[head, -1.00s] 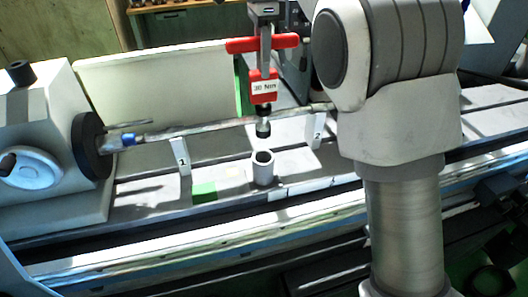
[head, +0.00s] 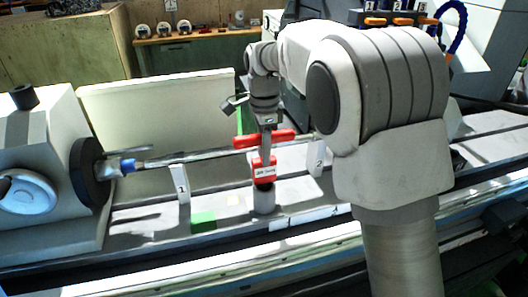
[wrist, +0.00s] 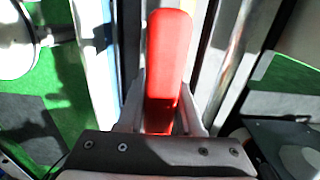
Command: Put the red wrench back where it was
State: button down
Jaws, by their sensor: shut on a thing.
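The red wrench (head: 264,171) is an upright T-handled tool with a red crossbar and a red block bearing a white label. Its lower end is at the small grey cylindrical holder (head: 264,203) on the machine bed, seemingly in its mouth; the tip is hidden. My gripper (head: 266,137) is above the holder, shut on the wrench's crossbar. In the wrist view the red handle (wrist: 168,55) runs between the two fingers.
A horizontal shaft (head: 200,157) runs just behind the wrench, past the white plates marked 1 (head: 181,184) and 2 (head: 317,158). A green block (head: 203,222) lies left of the holder. The grinder's headstock (head: 50,165) stands at the left.

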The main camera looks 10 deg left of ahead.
jog(key=shift+f, duration=0.1)
jog(key=shift+f, duration=0.15)
jog(key=c, duration=0.6)
grip_release()
jog(key=shift+o, duration=0.2)
